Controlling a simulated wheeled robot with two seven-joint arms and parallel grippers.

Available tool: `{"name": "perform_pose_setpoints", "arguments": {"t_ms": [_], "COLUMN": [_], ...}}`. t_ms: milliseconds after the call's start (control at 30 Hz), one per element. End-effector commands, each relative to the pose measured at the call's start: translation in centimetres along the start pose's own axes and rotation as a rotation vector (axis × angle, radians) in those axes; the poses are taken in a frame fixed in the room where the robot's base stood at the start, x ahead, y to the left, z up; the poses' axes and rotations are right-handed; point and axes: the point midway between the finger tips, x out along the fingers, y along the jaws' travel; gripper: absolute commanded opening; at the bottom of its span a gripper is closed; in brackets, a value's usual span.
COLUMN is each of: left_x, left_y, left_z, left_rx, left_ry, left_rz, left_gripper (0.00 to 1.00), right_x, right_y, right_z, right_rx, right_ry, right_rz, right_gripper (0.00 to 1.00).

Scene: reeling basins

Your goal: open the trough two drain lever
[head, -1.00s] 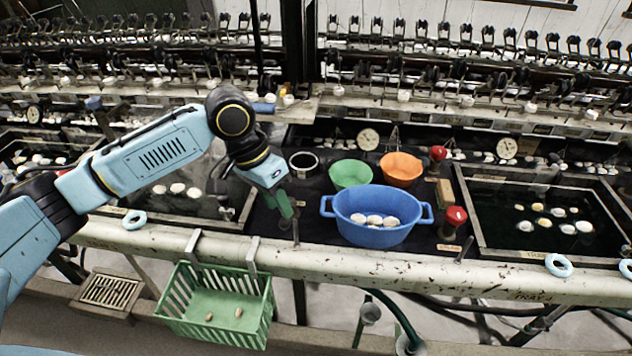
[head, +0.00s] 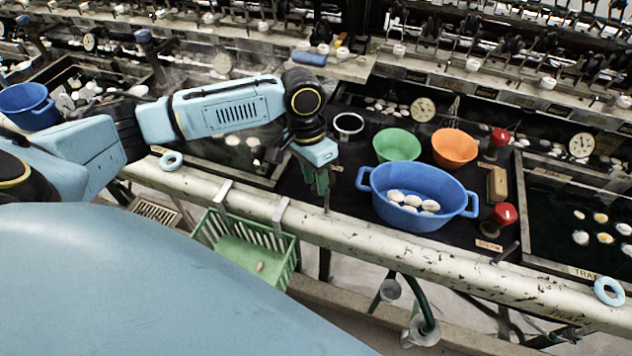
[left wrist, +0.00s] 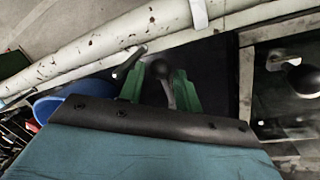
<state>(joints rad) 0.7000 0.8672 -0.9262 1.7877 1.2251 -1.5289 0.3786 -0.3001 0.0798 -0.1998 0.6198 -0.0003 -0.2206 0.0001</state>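A thin dark lever (head: 327,198) stands roughly upright at the front edge of the black counter, left of the blue basin. My left gripper (head: 318,180) has green fingers and points down at this lever. In the left wrist view, the lever's rounded dark knob (left wrist: 162,72) shows between the two spread fingers (left wrist: 160,88). Gaps show beside it, so the gripper looks open around it, not closed on it. A second dark lever (head: 506,252) leans at the front edge farther right. I cannot read which trough either lever belongs to. My right gripper is out of view.
A blue basin (head: 425,212) with white cocoons, a green bowl (head: 397,145) and an orange bowl (head: 455,148) stand right of the gripper. Red knobs (head: 504,214) stand beyond. A pale rail (head: 400,255) runs along the front, with a green basket (head: 245,250) hanging below.

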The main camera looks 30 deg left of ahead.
Motion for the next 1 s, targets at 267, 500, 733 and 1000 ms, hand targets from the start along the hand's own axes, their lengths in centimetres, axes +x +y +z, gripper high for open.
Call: {"name": "perform_pose_setpoints", "arguments": {"t_ms": [267, 500, 733, 1000], "left_x": [1.32, 1.28, 1.26, 1.19], "left_y": [0.00, 0.01, 0.00, 0.04], "left_z": [0.03, 0.02, 0.01, -0.09], "left_rx": [0.000, 0.000, 0.000, 0.012], "left_ry": [0.000, 0.000, 0.000, -0.002], "left_rz": [0.000, 0.000, 0.000, 0.000], "left_gripper": [0.34, 0.26, 0.00, 0.00], "right_x": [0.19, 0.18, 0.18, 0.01], "right_y": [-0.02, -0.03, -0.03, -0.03], "right_z": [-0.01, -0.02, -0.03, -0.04], "right_rx": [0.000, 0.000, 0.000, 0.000], "right_ry": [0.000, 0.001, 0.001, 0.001], "right_rz": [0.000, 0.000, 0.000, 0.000], "right_gripper": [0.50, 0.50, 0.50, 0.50]}}
